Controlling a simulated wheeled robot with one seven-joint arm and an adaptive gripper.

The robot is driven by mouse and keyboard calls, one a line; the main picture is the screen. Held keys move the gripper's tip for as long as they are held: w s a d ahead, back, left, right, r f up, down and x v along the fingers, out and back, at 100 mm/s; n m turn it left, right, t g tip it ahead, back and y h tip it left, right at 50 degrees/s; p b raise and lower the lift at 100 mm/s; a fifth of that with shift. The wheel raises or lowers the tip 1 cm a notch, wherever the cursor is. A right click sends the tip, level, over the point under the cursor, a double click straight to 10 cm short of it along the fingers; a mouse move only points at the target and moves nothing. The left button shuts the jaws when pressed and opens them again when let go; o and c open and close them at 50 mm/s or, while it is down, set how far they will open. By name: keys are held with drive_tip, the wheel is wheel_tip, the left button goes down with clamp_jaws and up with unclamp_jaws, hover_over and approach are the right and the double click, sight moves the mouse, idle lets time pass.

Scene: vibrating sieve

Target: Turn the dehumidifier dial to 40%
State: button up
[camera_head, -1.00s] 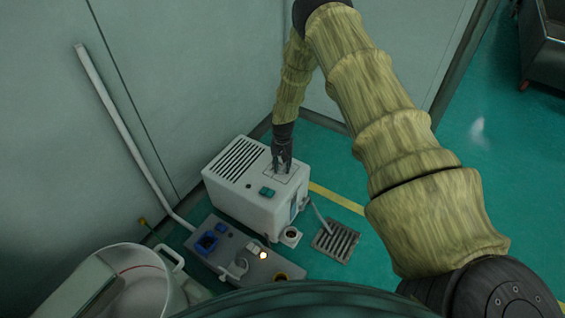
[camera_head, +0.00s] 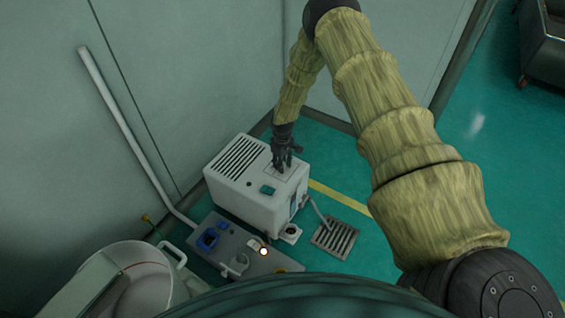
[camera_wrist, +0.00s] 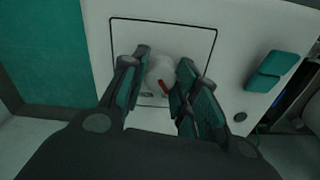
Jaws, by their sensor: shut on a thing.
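The dehumidifier (camera_head: 245,207) is a white box standing on the green floor against the wall, with a slatted vent in its top. Its dial (camera_wrist: 159,70) is a pale round knob with a red mark, inside a black-outlined square on the top panel. My gripper (camera_wrist: 160,74) points down at the panel, its fingers shut on the dial from both sides. In the head view my gripper (camera_head: 283,168) covers the dial. The fingers hide part of the square and any scale, so I cannot read the setting.
A teal button (camera_wrist: 272,70) is on the panel beside the square. A grey power box (camera_head: 232,255) with sockets and a lit lamp stands in front. A floor drain (camera_head: 335,238) lies to the right, a white bucket (camera_head: 135,275) at lower left.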

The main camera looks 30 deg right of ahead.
drive_tip(key=n, duration=0.6)
drive_tip(key=shift+w+r, duration=0.1)
drive_tip(key=shift+w, duration=0.05)
drive_tip(key=shift+d+n, duration=0.1)
drive_tip(key=shift+n, duration=0.3)
drive_tip(key=o, duration=1)
drive_tip(key=shift+o, duration=0.2)
wheel_tip(320, 180, up, 12)
idle(0.6)
